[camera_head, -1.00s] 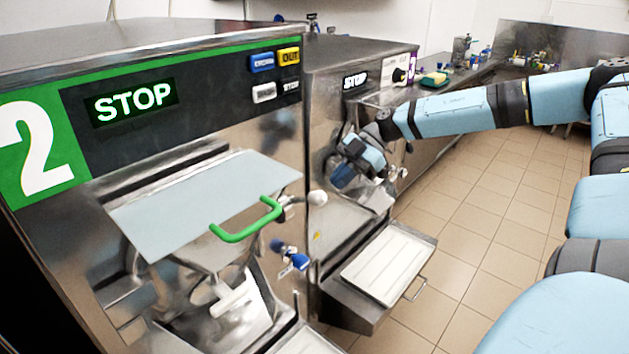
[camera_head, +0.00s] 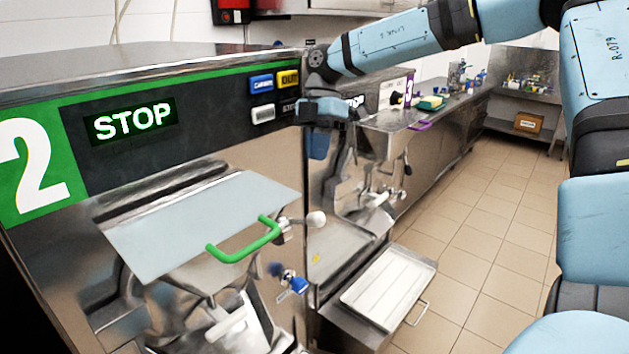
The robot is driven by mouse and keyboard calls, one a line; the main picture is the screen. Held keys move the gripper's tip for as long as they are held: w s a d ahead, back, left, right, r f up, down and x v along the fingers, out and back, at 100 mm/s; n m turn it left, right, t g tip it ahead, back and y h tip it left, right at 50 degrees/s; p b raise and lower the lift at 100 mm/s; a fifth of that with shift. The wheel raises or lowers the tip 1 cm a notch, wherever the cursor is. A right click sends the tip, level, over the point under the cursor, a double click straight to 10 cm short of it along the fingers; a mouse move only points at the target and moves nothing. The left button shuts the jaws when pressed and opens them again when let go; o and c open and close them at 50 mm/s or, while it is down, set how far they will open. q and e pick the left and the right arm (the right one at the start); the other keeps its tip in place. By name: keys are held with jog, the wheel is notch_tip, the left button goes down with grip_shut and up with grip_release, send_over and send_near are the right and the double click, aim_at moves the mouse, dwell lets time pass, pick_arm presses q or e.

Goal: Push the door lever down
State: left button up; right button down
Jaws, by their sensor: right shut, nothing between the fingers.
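Batch freezer 2 (camera_head: 210,110) fills the left of the view, with a lit STOP display. A grey lid (camera_head: 185,225) with a green handle (camera_head: 245,243) covers the top of its front door. A short lever with a round white knob (camera_head: 316,219) sticks out at the door's right side and points right. My right gripper (camera_head: 317,148) is shut and empty, pointing down. In the picture it is above the white knob with a clear gap, near the freezer's right edge. My left gripper is not in view.
A blue-handled valve (camera_head: 297,284) sits below the lever. A second freezer stands behind, with a white tray (camera_head: 388,289) low in front. A counter (camera_head: 440,118) with small items runs to the back. The tiled floor at right is clear.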

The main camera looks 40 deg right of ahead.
jog(key=p, duration=0.2)
send_over(301, 222)
jog(key=s+d, duration=0.2)
jog(key=f, duration=0.8)
jog(key=shift+w+f, duration=0.2)
jog(key=shift+f, duration=0.2)
jog(key=shift+b, duration=0.3)
